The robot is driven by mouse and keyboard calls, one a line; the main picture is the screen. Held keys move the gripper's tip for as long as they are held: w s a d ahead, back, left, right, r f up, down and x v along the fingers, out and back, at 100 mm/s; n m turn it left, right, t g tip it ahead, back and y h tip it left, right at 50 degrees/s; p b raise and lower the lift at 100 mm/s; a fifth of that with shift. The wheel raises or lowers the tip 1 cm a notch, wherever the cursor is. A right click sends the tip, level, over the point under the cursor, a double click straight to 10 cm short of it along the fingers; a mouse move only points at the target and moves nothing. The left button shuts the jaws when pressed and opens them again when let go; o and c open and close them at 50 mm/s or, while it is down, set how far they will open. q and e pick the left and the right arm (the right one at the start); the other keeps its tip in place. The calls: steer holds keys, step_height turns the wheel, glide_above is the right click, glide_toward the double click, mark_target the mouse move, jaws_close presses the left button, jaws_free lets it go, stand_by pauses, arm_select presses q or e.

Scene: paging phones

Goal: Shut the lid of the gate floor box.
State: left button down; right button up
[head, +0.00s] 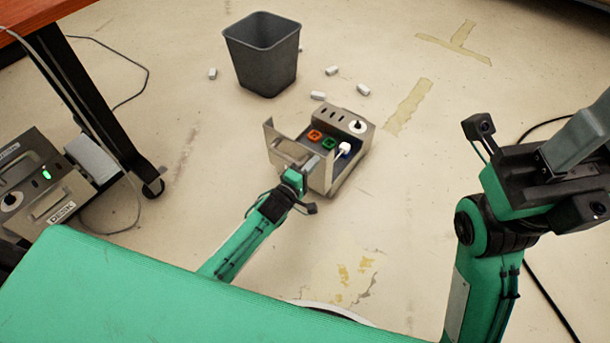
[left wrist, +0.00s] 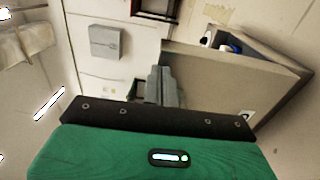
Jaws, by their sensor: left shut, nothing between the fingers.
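The gate floor box (head: 350,125) is a beige-grey box on the floor, in the middle of the head view. Its lid (head: 290,152) stands raised on the box's left side, so orange, green and blue sockets show inside. A white plug (head: 345,147) sits at the blue one. My left gripper (head: 312,164) is shut and empty, low beside the lid at the near side of the box. In the left wrist view its fingers (left wrist: 165,80) are close against a beige panel (left wrist: 215,85); I cannot tell whether they touch. My right gripper (head: 585,135) is raised at the right, away from the box.
A dark waste bin (head: 262,60) stands behind the box, with several small white pieces (head: 332,70) on the floor around it. A box marked DESK (head: 55,200) is at the left by a table leg (head: 100,110). The floor right of the gate box is clear.

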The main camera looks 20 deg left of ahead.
arm_select(q)
steer(key=shift+w+d, duration=0.1)
steer(key=shift+w, duration=0.2)
steer(key=shift+r, duration=0.1)
